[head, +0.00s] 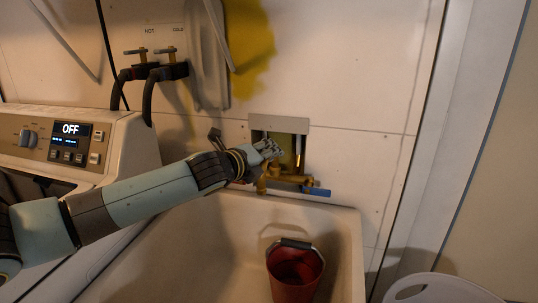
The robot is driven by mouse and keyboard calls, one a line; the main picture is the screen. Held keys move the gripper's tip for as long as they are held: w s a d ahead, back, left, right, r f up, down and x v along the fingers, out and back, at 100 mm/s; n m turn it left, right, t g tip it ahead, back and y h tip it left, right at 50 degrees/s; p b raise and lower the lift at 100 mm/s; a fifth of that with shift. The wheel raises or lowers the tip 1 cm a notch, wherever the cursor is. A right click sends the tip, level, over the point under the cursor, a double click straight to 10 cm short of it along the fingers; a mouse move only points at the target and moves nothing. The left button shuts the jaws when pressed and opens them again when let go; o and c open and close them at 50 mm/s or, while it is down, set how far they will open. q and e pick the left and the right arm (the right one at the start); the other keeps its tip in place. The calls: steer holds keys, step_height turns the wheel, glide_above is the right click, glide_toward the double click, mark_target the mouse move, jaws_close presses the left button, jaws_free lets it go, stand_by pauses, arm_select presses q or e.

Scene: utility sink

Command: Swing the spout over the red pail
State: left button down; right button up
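A brass faucet (272,176) is mounted at the back rim of the sink, below a wall opening. It has a blue handle (317,191) at its right end; a bit of red shows at its left. My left gripper (272,150) is at the top of the faucet and overlaps it in the head view. Its fingers are small here, so I cannot tell whether they grip or touch the brass. I cannot make out the spout clearly behind the gripper. The red pail (293,272) stands upright in the sink, below and slightly right of the faucet. My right gripper is not in view.
The pale sink (342,235) has bare floor left of the pail. A washing machine (70,140) showing OFF stands at the left, with hot and cold wall valves (160,68) above. A white basket (440,288) is at lower right.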

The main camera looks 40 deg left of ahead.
arm_select(q)
steer(key=shift+d, duration=0.1)
steer(key=shift+w+d+n+g+y+b, duration=0.55)
steer(key=shift+n+g+y, duration=0.35)
steer(key=shift+n+y, duration=0.55)
steer(key=shift+w+d+n+g+y+b, duration=0.4)
steer(key=shift+w+n+g+y+b, duration=0.4)
steer(key=shift+n+y, duration=0.6)
steer(key=shift+w+d+n+g+y+b, duration=0.5)
steer(key=shift+n+g+y, duration=0.6)
steer(key=shift+y, duration=0.65)
steer(key=c, duration=1.2)
jaws_free()
